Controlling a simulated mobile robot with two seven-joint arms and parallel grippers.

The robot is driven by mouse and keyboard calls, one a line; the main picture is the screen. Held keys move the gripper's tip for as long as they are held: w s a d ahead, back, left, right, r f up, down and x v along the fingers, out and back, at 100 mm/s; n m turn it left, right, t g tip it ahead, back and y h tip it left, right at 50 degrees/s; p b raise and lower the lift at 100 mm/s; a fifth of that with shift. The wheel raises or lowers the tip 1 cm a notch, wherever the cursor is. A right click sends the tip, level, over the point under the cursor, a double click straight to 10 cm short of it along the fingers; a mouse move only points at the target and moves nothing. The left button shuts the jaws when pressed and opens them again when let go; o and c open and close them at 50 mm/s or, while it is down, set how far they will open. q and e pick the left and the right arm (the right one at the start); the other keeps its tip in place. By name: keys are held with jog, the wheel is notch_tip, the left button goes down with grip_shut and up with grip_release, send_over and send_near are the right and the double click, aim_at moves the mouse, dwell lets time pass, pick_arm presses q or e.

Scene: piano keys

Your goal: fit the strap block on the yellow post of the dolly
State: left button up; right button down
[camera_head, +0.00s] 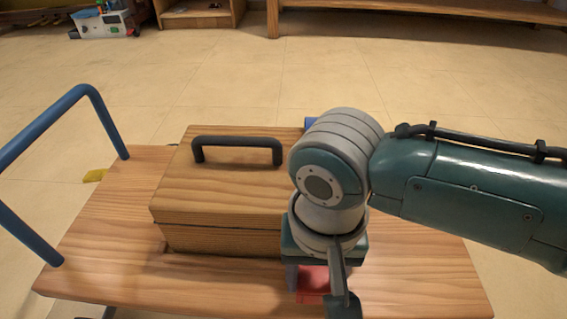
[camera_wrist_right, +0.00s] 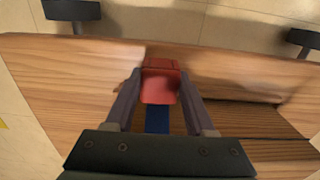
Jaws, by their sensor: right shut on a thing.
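The red strap block (camera_head: 312,281) is between the fingers of my right gripper (camera_head: 318,292), low over the front part of the wooden dolly (camera_head: 105,232). In the right wrist view, the block (camera_wrist_right: 160,82) sits between the fingertips, which are shut on it. A blue piece (camera_wrist_right: 157,120) shows just below the block in that view; I cannot tell whether it touches. Whether the block rests on the deck is unclear. I cannot make out a yellow post on the deck. My left gripper is not in view.
A wooden box (camera_head: 220,190) with a black handle (camera_head: 238,142) stands on the dolly beside my right arm. A blue push handle (camera_head: 108,127) rises at the left end. A yellow piece (camera_head: 95,175) shows beyond the deck's left edge. The left deck is clear.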

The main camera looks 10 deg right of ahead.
jog(key=shift+f+b, duration=0.75)
jog(key=shift+f, duration=0.45)
grip_release()
notch_tip(320, 180, up, 7)
jog(key=p, duration=0.8)
jog(key=shift+r+p, duration=0.1)
jog(key=shift+p, duration=0.25)
dwell(0.3)
